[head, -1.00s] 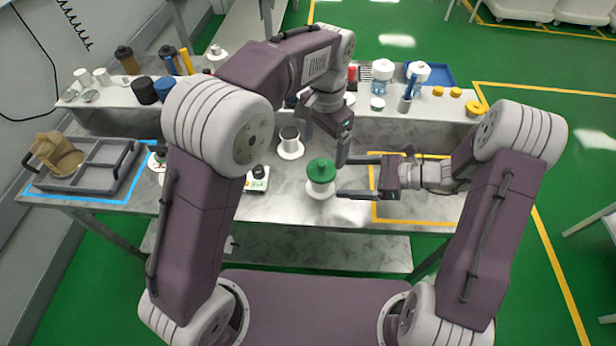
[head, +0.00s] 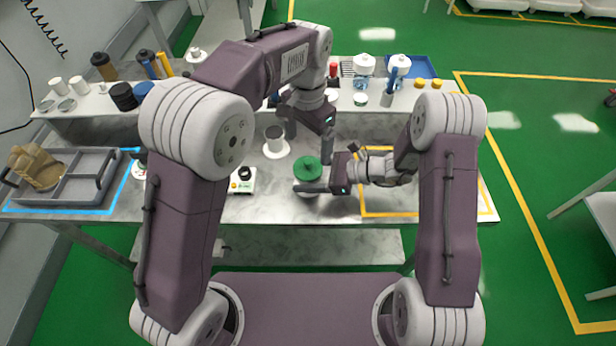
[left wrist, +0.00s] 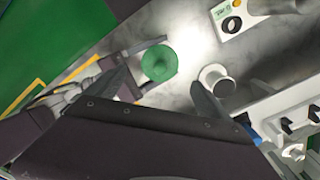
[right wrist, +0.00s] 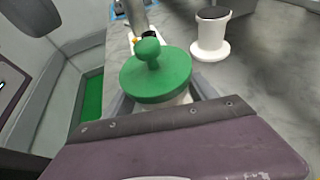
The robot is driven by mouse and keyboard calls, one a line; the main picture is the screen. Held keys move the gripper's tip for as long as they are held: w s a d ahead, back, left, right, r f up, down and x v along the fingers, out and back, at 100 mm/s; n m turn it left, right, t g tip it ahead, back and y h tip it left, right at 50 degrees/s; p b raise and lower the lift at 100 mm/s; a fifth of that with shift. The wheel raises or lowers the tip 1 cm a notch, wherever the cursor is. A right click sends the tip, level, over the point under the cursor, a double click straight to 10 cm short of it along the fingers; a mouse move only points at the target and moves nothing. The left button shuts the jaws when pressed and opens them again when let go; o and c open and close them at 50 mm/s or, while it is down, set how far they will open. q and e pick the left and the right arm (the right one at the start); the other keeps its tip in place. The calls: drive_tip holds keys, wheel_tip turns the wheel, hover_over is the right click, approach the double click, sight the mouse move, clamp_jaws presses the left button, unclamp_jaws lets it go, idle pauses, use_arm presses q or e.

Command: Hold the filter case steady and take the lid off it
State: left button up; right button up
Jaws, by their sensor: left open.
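The filter case has a round green lid (head: 307,168) with a knob and a white body, which is mostly hidden. It stands upright on the grey worktop (head: 270,208). The lid also shows in the left wrist view (left wrist: 159,63) and the right wrist view (right wrist: 157,75). My right gripper (head: 308,178) is low at the case, with one finger on either side of the body. It looks open, and I cannot tell whether the fingers touch the case. My left gripper (head: 308,143) points down just behind and above the lid, open and empty, fingers apart.
A white spool-shaped holder with a dark top (head: 275,140) stands behind and left of the case. A small white device (head: 242,180) sits to the left. A grey tray (head: 65,185) lies far left. The yellow-outlined area on the right is largely clear.

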sight(310, 161)
use_arm(q)
drive_tip(key=shift+o, duration=0.3)
use_arm(e)
clamp_jaws()
use_arm(q)
drive_tip(key=n, duration=0.6)
drive_tip(key=shift+s+a+r+n, duration=0.1)
drive_tip(key=shift+s+n, duration=0.1)
drive_tip(key=shift+n, duration=0.1)
drive_tip(key=n, duration=0.6)
drive_tip(key=shift+s+r+n, duration=0.1)
drive_tip(key=shift+r+n, duration=0.2)
drive_tip(key=shift+r, duration=0.05)
drive_tip(key=n, duration=0.3)
drive_tip(key=shift+r, duration=0.2)
drive_tip(key=n, duration=0.3)
drive_tip(key=r+n, duration=0.1)
drive_tip(key=n, duration=0.2)
drive_tip(key=f+n, duration=0.1)
drive_tip(key=f, duration=0.2)
drive_tip(key=f+n, duration=0.2)
drive_tip(key=f, duration=0.1)
drive_tip(key=f+n, duration=0.1)
drive_tip(key=f, duration=0.3)
drive_tip(key=shift+w+d+f+n, duration=0.1)
drive_tip(key=shift+w+d+n, duration=0.2)
drive_tip(key=shift+n, duration=0.1)
